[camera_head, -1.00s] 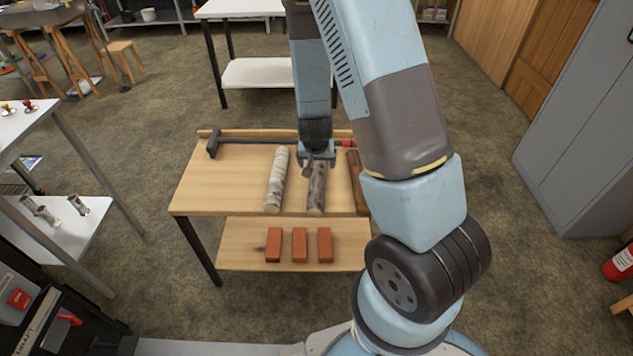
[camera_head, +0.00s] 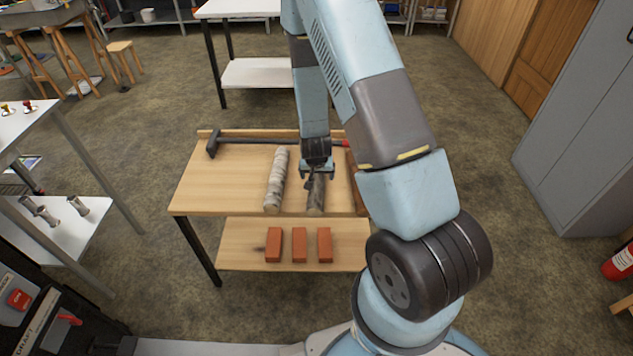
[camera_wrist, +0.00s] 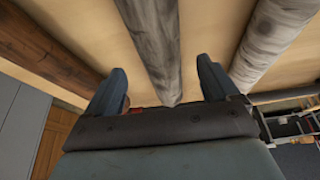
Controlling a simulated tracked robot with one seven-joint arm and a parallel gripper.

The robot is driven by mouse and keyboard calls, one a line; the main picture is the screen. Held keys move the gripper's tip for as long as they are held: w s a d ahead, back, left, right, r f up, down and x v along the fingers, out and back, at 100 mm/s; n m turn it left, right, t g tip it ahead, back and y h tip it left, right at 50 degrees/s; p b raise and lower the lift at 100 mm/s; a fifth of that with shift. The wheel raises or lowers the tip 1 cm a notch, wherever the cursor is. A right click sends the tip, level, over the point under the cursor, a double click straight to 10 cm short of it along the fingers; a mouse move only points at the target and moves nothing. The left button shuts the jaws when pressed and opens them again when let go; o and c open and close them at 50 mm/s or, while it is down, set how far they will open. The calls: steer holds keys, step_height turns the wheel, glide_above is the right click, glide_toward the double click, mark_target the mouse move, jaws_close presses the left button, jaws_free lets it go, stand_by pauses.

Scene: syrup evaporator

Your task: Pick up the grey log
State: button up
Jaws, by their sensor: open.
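The grey log (camera_head: 316,196) lies on the wooden table between a pale birch log (camera_head: 275,182) and a brown log (camera_head: 358,190). My gripper (camera_head: 317,176) is open above the grey log and hides its far part. In the wrist view the grey log (camera_wrist: 153,40) runs between the two spread fingers of my gripper (camera_wrist: 161,70), with space on both sides. I cannot tell how far the fingers are above it.
A dark hammer (camera_head: 212,145) with a long handle lies along the table's back edge. Several red bricks (camera_head: 299,245) sit on the shelf below. The wooden table (camera_head: 215,185) is bare at its left. A grey cabinet (camera_head: 580,130) stands at the right.

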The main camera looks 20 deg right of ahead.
mark_target(317, 178)
steer(key=shift+x, duration=2.4)
steer(key=shift+s+a, duration=0.1)
steer(key=shift+a, duration=0.05)
steer(key=c, duration=1.3)
